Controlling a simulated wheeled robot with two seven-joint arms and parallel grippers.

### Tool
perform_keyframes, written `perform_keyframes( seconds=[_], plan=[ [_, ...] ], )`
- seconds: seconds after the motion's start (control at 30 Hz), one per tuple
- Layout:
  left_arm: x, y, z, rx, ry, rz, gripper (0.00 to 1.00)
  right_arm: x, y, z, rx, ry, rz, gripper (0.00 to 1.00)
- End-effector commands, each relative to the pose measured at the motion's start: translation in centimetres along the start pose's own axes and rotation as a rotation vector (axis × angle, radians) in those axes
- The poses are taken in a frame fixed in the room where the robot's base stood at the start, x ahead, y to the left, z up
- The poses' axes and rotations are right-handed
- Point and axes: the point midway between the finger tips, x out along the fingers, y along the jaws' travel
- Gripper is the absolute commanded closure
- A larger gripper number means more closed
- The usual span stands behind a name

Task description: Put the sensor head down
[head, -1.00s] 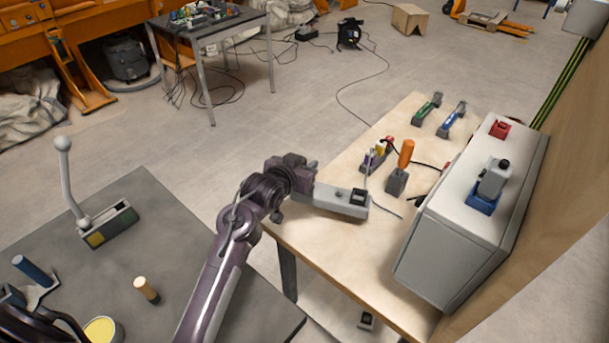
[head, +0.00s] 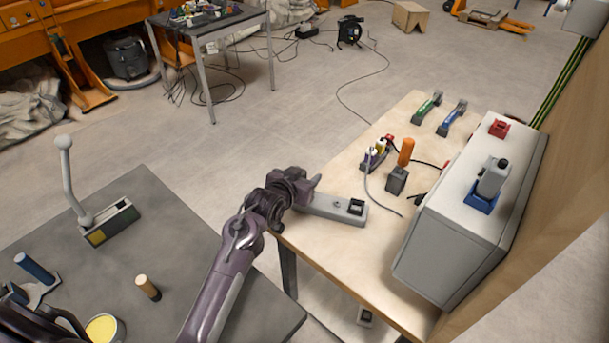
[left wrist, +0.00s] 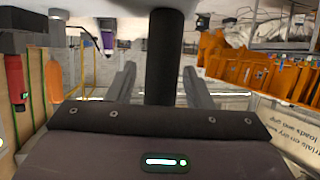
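The sensor head (head: 328,206), as I take it, is a long light-grey bar with a black square on its end. In the head view it lies over the left edge of the wooden table (head: 325,252). My left gripper (head: 312,184) is at the bar's left end. The post meets a light-grey body at the top. I cannot tell whether the bar touches the table. My right gripper is not in view.
A grey cabinet (head: 433,255) stands on the table's right, with a grey device (head: 493,175) in a blue cradle on top. A dark grey table (head: 190,245) is at the left.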

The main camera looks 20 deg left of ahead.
Motion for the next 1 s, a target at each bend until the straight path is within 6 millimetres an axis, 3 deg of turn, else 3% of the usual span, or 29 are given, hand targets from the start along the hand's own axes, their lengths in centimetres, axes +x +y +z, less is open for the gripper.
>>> perform_keyframes(
  seconds=[0.27,0.8,1.0],
  plan=[
    [-0.5,0.0,-0.2,0.000,0.000,0.000,0.54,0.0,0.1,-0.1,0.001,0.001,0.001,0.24],
    [-10.3,0.0,-0.1,0.001,-0.001,0.000,0.54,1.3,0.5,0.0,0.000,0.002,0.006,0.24],
    [-11.9,0.0,-0.2,0.000,-0.001,0.000,0.54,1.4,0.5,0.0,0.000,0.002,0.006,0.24]
  ],
)
